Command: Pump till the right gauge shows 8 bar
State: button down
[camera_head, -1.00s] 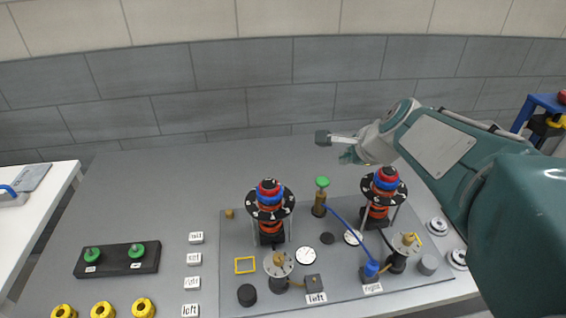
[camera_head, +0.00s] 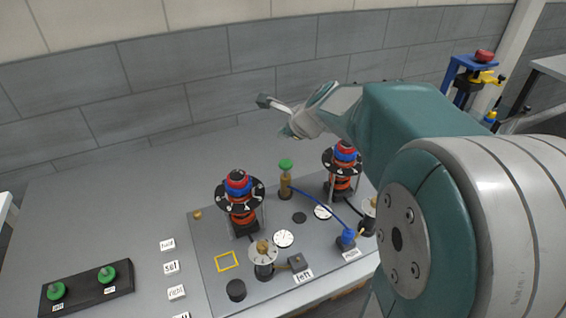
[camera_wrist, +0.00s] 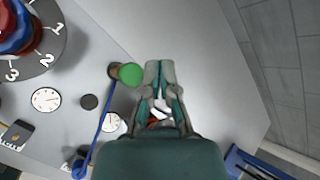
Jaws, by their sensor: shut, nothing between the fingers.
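The pump has a green knob (camera_head: 285,165) on a brass body and stands upright on the grey panel. A blue hose (camera_head: 325,203) runs from it to a blue fitting (camera_head: 347,237) by the "right" label. The right gauge (camera_head: 322,212) is a white dial beside the hose; its needle is too small to read. It also shows in the wrist view (camera_wrist: 110,123). My gripper (camera_head: 265,102) is shut and empty, above and behind the pump. In the wrist view the green knob (camera_wrist: 130,75) lies just left of my fingertips (camera_wrist: 160,66), not touching them as far as I can see.
Two ringed black, red and blue stacks (camera_head: 239,205) (camera_head: 342,170) flank the pump. The left gauge (camera_head: 284,239) sits by the front stack. A black block with green knobs (camera_head: 92,287) lies at front left. The table behind the panel is clear.

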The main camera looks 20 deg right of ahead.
aim_at(287, 164)
jog(key=f, duration=0.1)
jog(key=d+f, duration=0.1)
jog(key=f, duration=0.3)
jog(key=shift+d+f, duration=0.2)
jog(key=shift+d, duration=0.2)
jog(key=shift+f, duration=0.35)
jog(key=shift+a+f, duration=0.15)
jog(key=shift+a, duration=0.55)
jog(key=shift+d, duration=0.5)
jog(key=shift+a, duration=0.3)
jog(key=shift+d+f, duration=0.1)
jog(key=shift+d, duration=0.05)
jog(key=shift+f, duration=0.1)
jog(key=shift+f, duration=0.2)
